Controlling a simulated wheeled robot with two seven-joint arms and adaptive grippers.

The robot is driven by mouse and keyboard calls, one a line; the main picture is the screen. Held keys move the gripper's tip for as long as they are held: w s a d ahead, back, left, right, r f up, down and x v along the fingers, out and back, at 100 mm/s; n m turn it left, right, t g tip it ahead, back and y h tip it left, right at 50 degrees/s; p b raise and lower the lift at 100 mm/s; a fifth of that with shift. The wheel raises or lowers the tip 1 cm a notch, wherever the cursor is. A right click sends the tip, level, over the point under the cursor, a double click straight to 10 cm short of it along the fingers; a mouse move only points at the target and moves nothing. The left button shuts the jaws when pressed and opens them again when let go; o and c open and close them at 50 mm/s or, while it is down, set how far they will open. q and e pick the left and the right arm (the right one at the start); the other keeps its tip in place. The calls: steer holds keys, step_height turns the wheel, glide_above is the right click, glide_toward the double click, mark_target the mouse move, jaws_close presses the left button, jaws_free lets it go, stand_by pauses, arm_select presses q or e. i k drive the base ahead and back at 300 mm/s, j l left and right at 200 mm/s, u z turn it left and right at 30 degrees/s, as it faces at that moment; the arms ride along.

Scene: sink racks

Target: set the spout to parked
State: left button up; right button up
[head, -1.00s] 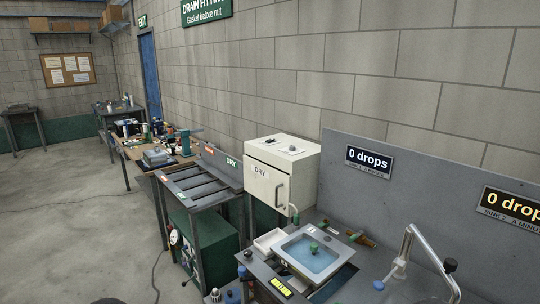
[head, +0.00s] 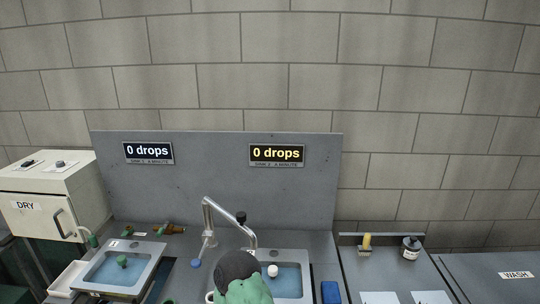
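The chrome spout (head: 228,217) stands on the counter behind and between the two sinks in the head view. Its post is at the left, and its bent tube slopes down to the right, with its end near the back left of the right sink (head: 303,254). Neither of my grippers shows in the head view. A rounded green and dark shape covers the front left of the right sink; I cannot tell what it is.
The left sink (head: 155,270) holds water and a green piece. Two signs, the left sign (head: 148,153) and the right sign (head: 277,154), read 0 drops on the grey back panel. A blue block (head: 331,292) and a bottle (head: 411,247) stand to the right. The DRY cabinet (head: 50,205) is far left.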

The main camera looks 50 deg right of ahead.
mark_target(238, 221)
steer(key=z, duration=1.3)
steer(key=j+u, duration=0.1)
steer(key=j, duration=0.65)
